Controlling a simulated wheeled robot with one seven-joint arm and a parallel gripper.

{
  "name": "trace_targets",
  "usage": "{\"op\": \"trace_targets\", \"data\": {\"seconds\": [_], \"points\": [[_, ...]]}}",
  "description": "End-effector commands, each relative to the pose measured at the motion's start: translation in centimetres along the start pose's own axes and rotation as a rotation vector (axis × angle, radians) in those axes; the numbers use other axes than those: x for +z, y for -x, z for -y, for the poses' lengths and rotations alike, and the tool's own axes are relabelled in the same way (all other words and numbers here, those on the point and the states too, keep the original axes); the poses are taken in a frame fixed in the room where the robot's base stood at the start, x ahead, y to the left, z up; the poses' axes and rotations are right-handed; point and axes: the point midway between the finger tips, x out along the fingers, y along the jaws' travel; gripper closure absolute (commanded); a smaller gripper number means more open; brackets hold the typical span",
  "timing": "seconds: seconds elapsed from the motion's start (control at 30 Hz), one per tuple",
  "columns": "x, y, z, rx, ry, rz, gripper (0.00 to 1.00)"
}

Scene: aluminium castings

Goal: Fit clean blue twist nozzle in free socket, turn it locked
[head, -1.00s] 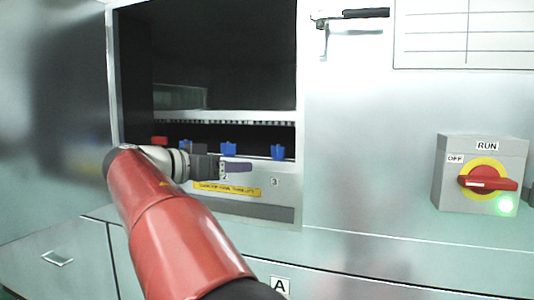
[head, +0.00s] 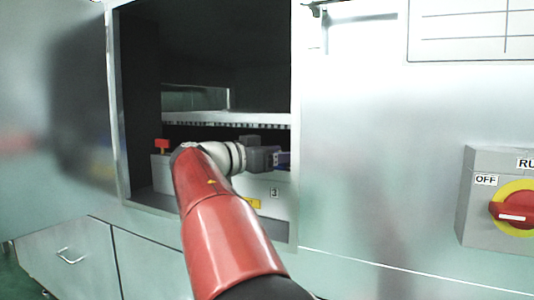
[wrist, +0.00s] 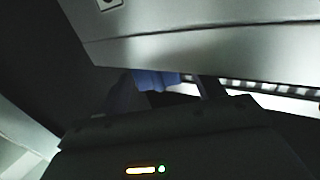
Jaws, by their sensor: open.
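My gripper (head: 282,159) is open inside the cabinet opening, at the right end of the nozzle block (head: 280,208), above the label 3. A blue nozzle (head: 287,157) shows at the fingertips, mostly hidden by my gripper. In the wrist view the blue nozzle (wrist: 155,80) lies between the two spread dark fingers (wrist: 165,92). I cannot tell whether the fingers touch it. The other blue nozzles and any free socket are hidden behind my arm in the head view.
A red piece (head: 161,145) sits at the block's left end. A toothed metal rail (head: 230,119) runs above the block. The opening's right frame edge (head: 296,120) is close to my gripper. A grey switch box (head: 480,205) is on the panel at right.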

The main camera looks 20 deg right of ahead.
Motion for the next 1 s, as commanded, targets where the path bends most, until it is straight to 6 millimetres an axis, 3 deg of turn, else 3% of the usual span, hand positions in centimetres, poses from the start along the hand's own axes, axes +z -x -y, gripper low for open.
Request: {"op": "trace_targets", "data": {"seconds": [0.2, 0.47, 0.83, 1.0], "points": [[0.0, -1.5, 0.0, 0.0, 0.0, 0.001, 0.33], [0.0, -1.6, 0.0, 0.0, 0.0, 0.0, 0.33], [0.0, -1.6, 0.0, 0.0, 0.0, 0.0, 0.81], [0.2, -1.6, 0.0, -0.013, 0.0, 0.001, 0.81]]}}
